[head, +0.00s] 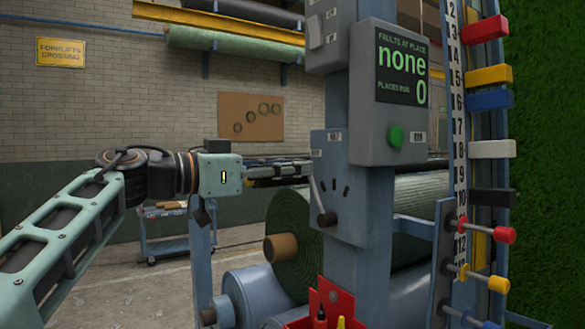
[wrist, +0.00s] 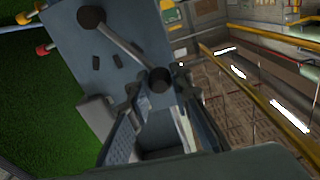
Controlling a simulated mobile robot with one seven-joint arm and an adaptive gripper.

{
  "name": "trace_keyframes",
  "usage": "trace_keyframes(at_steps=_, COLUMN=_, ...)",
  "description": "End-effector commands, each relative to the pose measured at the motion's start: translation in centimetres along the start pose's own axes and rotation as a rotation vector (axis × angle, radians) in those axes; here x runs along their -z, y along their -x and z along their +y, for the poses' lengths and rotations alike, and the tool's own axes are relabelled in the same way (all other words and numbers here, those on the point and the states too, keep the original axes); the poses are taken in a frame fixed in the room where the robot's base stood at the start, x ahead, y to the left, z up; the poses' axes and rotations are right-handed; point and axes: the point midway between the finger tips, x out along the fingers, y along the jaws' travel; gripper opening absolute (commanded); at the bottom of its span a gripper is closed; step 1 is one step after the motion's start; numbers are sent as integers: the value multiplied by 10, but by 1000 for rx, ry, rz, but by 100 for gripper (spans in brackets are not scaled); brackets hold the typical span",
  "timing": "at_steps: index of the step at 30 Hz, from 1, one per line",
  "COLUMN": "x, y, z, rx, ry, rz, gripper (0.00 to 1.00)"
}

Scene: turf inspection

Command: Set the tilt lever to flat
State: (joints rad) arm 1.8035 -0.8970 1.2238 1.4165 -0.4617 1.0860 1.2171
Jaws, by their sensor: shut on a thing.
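The tilt lever (head: 317,198) is a thin grey rod on the blue-grey side plate (head: 346,222) of the post. It rises from a dark round pivot (head: 327,220), leaning a little left of upright, left of several short dark marks on the plate. In the wrist view the lever's rod (wrist: 122,43) runs to a dark round knob (wrist: 160,79). My gripper (wrist: 157,92) is shut on this knob, one finger on each side. In the head view my gripper (head: 308,170) reaches in from the left, and its fingertips hide the knob.
A grey box (head: 389,95) above reads "none" faults and "0" places run, with a green button (head: 396,136). A green turf roll (head: 297,237) lies behind the post. A red tool holder (head: 333,300) hangs below. Colored blocks and pegs stand at right.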

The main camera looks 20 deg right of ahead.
Motion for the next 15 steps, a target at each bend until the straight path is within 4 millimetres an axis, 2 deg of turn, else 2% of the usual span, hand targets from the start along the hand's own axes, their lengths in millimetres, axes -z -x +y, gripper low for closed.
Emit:
trace_keyframes(at_steps=8, x=0, y=0, z=1, rx=1, ry=-16, rz=0, gripper=0)
trace_keyframes(at_steps=15, x=3, y=0, z=11, rx=-1, ry=-116, rz=1, gripper=0)
